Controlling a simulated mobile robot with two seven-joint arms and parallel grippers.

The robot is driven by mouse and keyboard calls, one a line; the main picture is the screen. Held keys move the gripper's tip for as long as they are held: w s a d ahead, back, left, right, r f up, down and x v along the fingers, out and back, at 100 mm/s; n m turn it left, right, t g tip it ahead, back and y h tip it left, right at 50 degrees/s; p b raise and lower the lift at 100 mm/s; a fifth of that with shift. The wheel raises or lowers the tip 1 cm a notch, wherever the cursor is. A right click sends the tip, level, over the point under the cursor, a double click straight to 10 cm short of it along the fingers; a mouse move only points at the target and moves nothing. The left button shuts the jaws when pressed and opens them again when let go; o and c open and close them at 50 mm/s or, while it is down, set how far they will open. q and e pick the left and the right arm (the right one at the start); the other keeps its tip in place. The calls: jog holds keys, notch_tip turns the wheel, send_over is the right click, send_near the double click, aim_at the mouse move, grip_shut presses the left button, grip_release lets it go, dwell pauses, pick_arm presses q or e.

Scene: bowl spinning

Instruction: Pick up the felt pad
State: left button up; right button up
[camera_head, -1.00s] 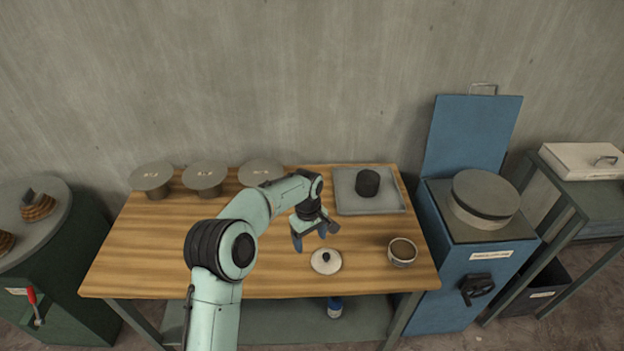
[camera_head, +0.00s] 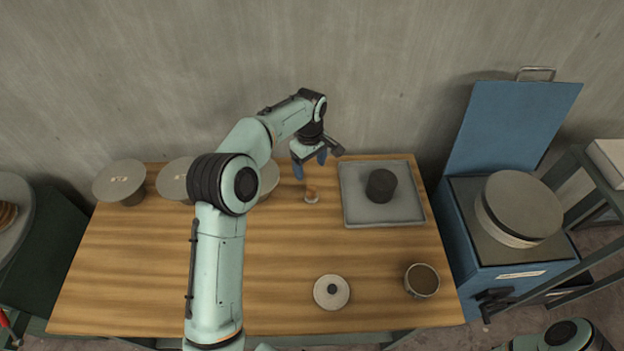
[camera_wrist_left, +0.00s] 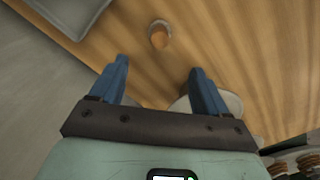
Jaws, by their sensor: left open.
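A small orange-brown piece with a pale base (camera_head: 311,195) stands on the wooden table; it may be the felt pad, but I cannot tell for sure. My left gripper (camera_head: 310,165) is open and empty above the table's back part, just behind this piece in the head view. In the left wrist view the piece (camera_wrist_left: 159,34) lies ahead of the two blue fingers (camera_wrist_left: 157,88), apart from them. A white disc with a dark knob (camera_head: 332,291) lies near the table's front edge. My right gripper is out of view.
A grey tray (camera_head: 360,215) holding a black cylinder (camera_head: 380,186) is right of my gripper. Grey round-topped forms (camera_head: 120,182) stand at the back left. A cup of brown stuff (camera_head: 421,281) is front right. A blue cabinet (camera_head: 482,240) stands beyond. The table's middle is clear.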

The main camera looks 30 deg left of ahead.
aim_at(312, 188)
pick_arm(q)
jog(key=f, duration=0.7)
jog(key=shift+s+f+b, duration=0.1)
jog(key=shift+s+b, duration=0.1)
jog(key=shift+b, duration=0.15)
jog(key=shift+w+d+f, duration=0.1)
jog(key=shift+d+f, duration=0.05)
jog(key=shift+f, duration=1.35)
jog(key=shift+w+d+f, duration=0.1)
jog(key=shift+f, duration=1.35)
jog(key=c, duration=1.1)
